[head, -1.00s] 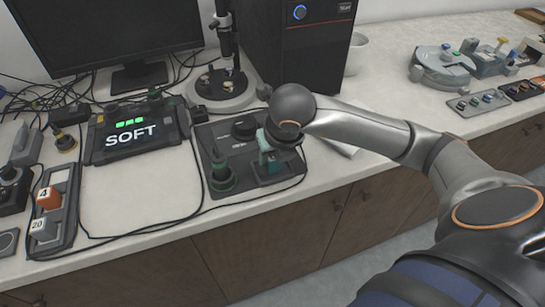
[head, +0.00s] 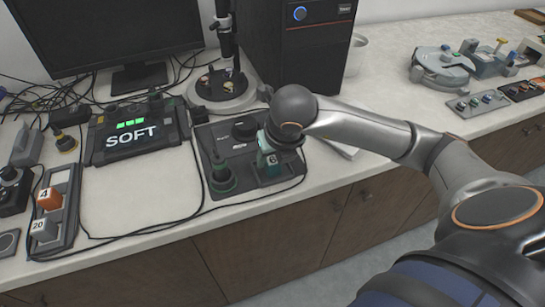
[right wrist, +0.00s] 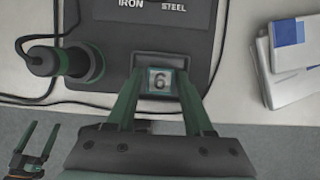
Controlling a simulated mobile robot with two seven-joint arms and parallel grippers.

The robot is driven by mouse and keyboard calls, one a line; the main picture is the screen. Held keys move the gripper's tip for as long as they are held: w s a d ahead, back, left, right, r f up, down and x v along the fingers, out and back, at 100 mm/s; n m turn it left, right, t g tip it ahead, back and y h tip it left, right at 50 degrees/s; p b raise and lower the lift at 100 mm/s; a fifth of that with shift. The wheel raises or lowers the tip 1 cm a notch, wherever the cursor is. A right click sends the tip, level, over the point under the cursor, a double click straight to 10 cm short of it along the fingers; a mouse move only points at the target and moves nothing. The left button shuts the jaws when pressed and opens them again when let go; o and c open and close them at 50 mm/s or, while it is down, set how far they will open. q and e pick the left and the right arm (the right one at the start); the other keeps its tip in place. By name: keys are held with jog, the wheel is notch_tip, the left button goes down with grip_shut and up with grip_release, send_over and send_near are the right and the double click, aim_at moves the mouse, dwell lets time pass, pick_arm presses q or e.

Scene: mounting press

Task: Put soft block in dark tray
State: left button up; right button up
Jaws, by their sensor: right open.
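A block marked 6 (right wrist: 160,80) sits on the dark test unit (right wrist: 210,45), whose label reads IRON and STEEL. It also shows in the head view (head: 272,160). My right gripper (right wrist: 158,68) is open, one green finger on each side of this block; whether they touch it, I cannot tell. The display (head: 132,135) reads SOFT. A dark tray (head: 537,84) with small blocks lies at the far right, beside a grey tray (head: 463,108). My left gripper (right wrist: 43,123) hangs open and empty at the lower left of the right wrist view.
A rack (head: 66,190) at the left holds orange block 4 and grey block 20. Cables cross the counter. A round device (head: 440,68) stands behind the grey tray.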

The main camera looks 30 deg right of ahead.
pick_arm(q)
jog(key=shift+s+a+r+p, duration=0.15)
jog(key=shift+a+r+p, duration=0.5)
jog(key=shift+p, duration=0.35)
pick_arm(e)
jog(key=v, duration=1.1)
pick_arm(q)
jog(key=shift+f, duration=0.1)
pick_arm(e)
jog(key=shift+s+f, duration=0.1)
jog(key=shift+f, duration=0.05)
